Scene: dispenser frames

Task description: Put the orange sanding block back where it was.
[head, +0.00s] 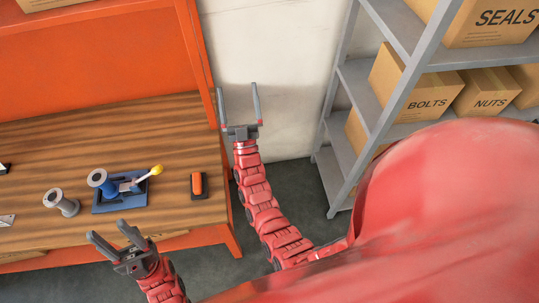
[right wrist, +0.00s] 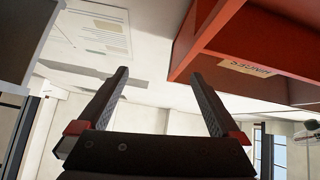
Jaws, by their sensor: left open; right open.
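The orange sanding block (head: 197,184) lies near the right end of the wooden workbench top, with a dark edge or base around it. I cannot tell whether the dark part is its own base or a separate pad. My left gripper (head: 108,231) is open and empty near the bench's front edge, left of and nearer than the block. My right gripper (head: 238,88) is open and empty beyond the bench's right end, pointing towards the wall. In the right wrist view its two fingers (right wrist: 160,75) are apart with nothing between them. The block is not in that view.
On the workbench (head: 70,140) stand a grey spool (head: 61,202) and a blue tray (head: 121,203) with another spool and a yellow-tipped tool. A grey shelf rack (head: 385,128) with labelled boxes stands at right. An orange panel with a label (right wrist: 243,67) shows in the wrist view.

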